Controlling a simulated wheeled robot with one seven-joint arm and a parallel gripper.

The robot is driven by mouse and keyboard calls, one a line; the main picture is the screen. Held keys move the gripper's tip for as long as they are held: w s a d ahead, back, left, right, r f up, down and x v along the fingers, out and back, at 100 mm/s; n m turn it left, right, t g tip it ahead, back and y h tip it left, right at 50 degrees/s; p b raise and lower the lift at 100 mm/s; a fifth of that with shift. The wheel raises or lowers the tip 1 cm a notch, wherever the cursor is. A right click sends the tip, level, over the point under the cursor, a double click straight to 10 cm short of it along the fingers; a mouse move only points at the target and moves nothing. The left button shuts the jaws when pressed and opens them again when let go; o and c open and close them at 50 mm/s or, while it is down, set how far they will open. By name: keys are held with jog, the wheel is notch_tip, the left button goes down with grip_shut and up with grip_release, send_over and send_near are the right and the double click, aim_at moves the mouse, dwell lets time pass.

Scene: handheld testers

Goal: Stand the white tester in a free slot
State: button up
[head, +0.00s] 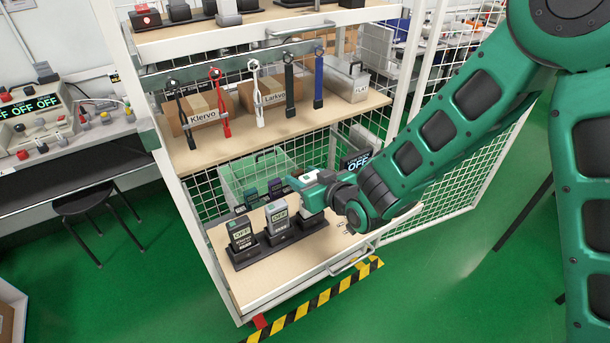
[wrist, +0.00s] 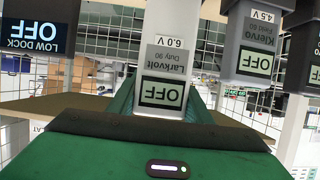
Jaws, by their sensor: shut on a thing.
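The white tester (wrist: 163,60), labelled Larkvolt Duty 90 6.0 V with its screen reading OFF, appears upside down in the wrist view. My gripper (head: 312,192) is shut on its upper part. In the head view the white tester (head: 313,217) is upright, mostly hidden by my gripper, at the right end of a black dock (head: 264,256). I cannot tell whether its base is seated in the slot there. A grey tester (head: 277,221) stands in the middle slot, and a darker tester (head: 240,234) stands in the left slot.
Several dark testers stand behind the dock on the same shelf (head: 262,289), near a green clear bin (head: 243,178). A small OFF display (head: 356,161) is behind my wrist. The shelf's front strip is clear.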

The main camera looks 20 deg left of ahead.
jog(key=shift+f, duration=1.8)
jog(key=o, duration=1.3)
jog(key=shift+c, duration=0.2)
jog(key=v, duration=1)
jog(key=shift+d, duration=0.35)
jog(key=shift+r, duration=0.15)
